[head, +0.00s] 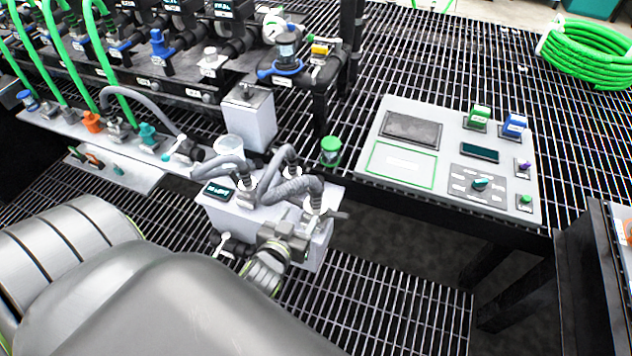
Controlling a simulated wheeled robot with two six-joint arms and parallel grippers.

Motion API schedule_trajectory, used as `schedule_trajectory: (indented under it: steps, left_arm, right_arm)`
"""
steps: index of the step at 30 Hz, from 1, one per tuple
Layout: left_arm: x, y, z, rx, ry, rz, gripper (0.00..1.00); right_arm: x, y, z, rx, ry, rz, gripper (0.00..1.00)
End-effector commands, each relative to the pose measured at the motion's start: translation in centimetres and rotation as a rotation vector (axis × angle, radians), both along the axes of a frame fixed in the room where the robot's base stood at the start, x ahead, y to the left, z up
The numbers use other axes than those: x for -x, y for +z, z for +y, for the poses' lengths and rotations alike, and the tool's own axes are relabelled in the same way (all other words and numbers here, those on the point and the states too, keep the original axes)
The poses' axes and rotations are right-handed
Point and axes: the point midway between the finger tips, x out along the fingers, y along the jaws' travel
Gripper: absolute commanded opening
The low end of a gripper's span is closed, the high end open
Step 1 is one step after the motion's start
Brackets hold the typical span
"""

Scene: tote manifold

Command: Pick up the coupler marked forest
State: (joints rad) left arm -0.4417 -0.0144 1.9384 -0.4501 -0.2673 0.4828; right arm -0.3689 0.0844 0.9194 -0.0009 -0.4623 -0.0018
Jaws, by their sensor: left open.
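No marking reading "forest" is legible. A small green-capped part (331,150) stands on the grating beside the grey box, left of the control panel. Several couplers sit on the white rail at the left, among them an orange one (92,122) and a teal one (148,134). My left arm fills the lower left. My left gripper (290,238) is open in front of the white display unit (213,212), with grey hoses just above it. It is well apart from the rail couplers and nearer the green-capped part. My right gripper is out of view.
A control panel (455,190) with buttons and a screen is on the bench at right. A grey box (249,117) stands behind the display unit. Green hoses (75,55) arch over the rail. A coiled green hose (590,52) lies at the far right. Open grating lies behind the panel.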

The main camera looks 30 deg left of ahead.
Motion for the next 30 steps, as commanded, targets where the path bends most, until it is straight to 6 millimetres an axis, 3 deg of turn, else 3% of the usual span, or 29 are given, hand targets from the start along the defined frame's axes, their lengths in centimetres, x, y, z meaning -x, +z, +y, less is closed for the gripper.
schedule_trajectory:
  steps: [12, 20, 30]
  left_arm:
    - [-7.2, -2.3, 1.7, -0.003, -0.002, 0.001, 0.57]
    - [-8.8, -2.7, 2.1, -0.001, -0.001, 0.002, 0.57]
    - [-12.9, -3.6, 3.1, -0.001, -0.001, 0.002, 0.57]
  right_arm:
    - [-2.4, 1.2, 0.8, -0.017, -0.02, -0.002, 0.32]
    - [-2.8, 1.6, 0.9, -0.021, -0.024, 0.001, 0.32]
    - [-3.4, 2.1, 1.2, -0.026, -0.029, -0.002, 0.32]
